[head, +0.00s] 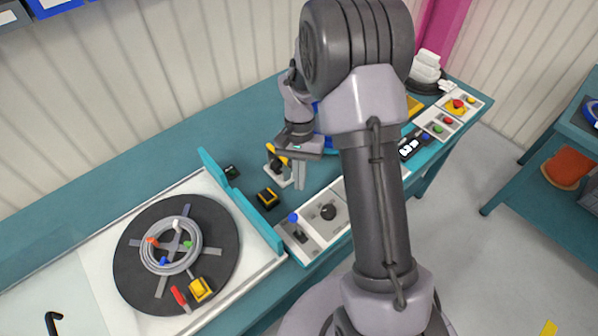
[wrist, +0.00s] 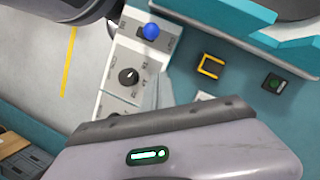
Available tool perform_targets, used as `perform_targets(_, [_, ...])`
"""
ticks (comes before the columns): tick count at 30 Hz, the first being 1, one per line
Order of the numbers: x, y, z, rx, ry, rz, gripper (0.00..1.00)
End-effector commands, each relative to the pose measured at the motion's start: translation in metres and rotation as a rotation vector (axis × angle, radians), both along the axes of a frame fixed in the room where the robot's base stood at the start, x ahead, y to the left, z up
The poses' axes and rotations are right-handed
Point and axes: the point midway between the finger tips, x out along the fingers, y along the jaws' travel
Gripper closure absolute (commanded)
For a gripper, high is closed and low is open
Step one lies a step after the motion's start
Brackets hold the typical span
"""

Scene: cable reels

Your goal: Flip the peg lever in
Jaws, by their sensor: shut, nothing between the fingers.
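My gripper (head: 299,184) hangs above the teal bench, pointing down, shut and empty; its fingers also show in the wrist view (wrist: 158,92). A blue-knobbed lever (head: 295,221) stands on a grey control panel, lower left of the gripper; the blue knob is at the top of the wrist view (wrist: 150,31). A black dial (head: 328,212) sits beside it. A dark round reel plate (head: 128,256) carries a grey cable coil with coloured pegs. A red handle (head: 179,296) stands by a yellow block at its edge. No label shows which is the peg lever.
A raised teal strip (head: 240,203) separates the reel plate from the panel. A yellow-framed black block (head: 268,198) and a small black box with a green button (head: 232,172) are on the bench. My arm hides part of the bench.

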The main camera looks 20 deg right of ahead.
Motion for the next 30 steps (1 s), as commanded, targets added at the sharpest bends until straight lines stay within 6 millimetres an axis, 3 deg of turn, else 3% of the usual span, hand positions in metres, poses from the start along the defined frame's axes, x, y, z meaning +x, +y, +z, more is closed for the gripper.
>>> perform_targets(1, [-0.004,0.002,-0.014,0.001,0.002,0.0,1.0])
perform_targets(5, [-0.012,0.006,-0.036,0.0,0.0,0.0,1.0])
perform_targets(9, [-0.03,0.02,-0.031,-0.001,-0.002,0.002,1.0])
perform_targets(15, [-0.041,0.028,-0.029,0.001,-0.001,0.0,1.0])
perform_targets(30, [-0.034,0.027,-0.027,0.009,-0.029,-0.001,1.0])
